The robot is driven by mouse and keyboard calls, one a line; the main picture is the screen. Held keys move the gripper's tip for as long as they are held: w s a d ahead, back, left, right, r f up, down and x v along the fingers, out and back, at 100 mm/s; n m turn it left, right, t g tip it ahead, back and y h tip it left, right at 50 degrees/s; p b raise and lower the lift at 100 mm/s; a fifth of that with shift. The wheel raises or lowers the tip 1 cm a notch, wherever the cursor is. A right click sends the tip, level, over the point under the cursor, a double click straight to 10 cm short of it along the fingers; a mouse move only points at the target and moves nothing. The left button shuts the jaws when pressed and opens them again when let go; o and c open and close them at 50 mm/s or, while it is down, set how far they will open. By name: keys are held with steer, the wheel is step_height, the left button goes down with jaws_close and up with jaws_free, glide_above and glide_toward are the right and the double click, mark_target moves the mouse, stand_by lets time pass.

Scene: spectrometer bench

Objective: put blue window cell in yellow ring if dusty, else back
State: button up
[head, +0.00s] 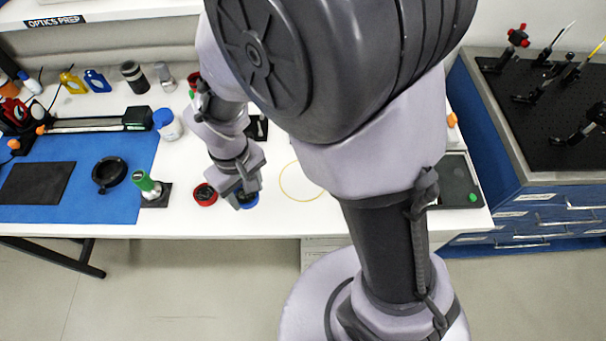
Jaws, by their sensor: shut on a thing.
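The blue window cell (248,203) is at the front of the white bench, partly hidden by my gripper (242,194). My gripper points down and is shut on the blue cell. I cannot tell whether the cell touches the bench or is slightly raised, nor whether its window is dusty. The thin yellow ring (281,181) lies flat on the bench to the right of my gripper. The inside that shows is empty; my arm hides or borders its right side.
A red round cell (204,194) stands close left of my gripper. A blue-lidded white jar (167,124) stands behind. The bench's front edge is near.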

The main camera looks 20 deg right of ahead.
steer(key=w+d, duration=0.1)
steer(key=d, duration=0.3)
steer(key=w+d+f+b, duration=0.1)
steer(key=d, duration=0.4)
steer(key=w+d+b, duration=0.1)
steer(key=d, duration=0.4)
steer(key=shift+d+f, duration=0.25)
steer(key=shift+f, duration=0.1)
steer(key=shift+f+b, duration=1.3)
steer(key=shift+f, duration=0.6)
steer(key=o, duration=1.5)
steer(key=shift+o, duration=0.2)
steer(key=shift+r, duration=0.15)
step_height(320, 180, up, 12)
steer(key=p, duration=0.6)
steer(key=s+a+r+m+t+y, duration=0.1)
steer(key=s+a+r+m+t, duration=0.15)
steer(key=s+r+m, duration=0.35)
steer(key=s+a+r+m+t+y, duration=0.1)
steer(key=s+r+m+t, duration=0.25)
steer(key=s+r, duration=0.4)
steer(key=f+b, duration=0.1)
steer(key=b, duration=0.1)
steer(key=f+b, duration=0.2)
steer(key=w+f+b, duration=0.1)
steer(key=shift+a+f+b, duration=0.2)
steer(key=shift+f+b, duration=0.2)
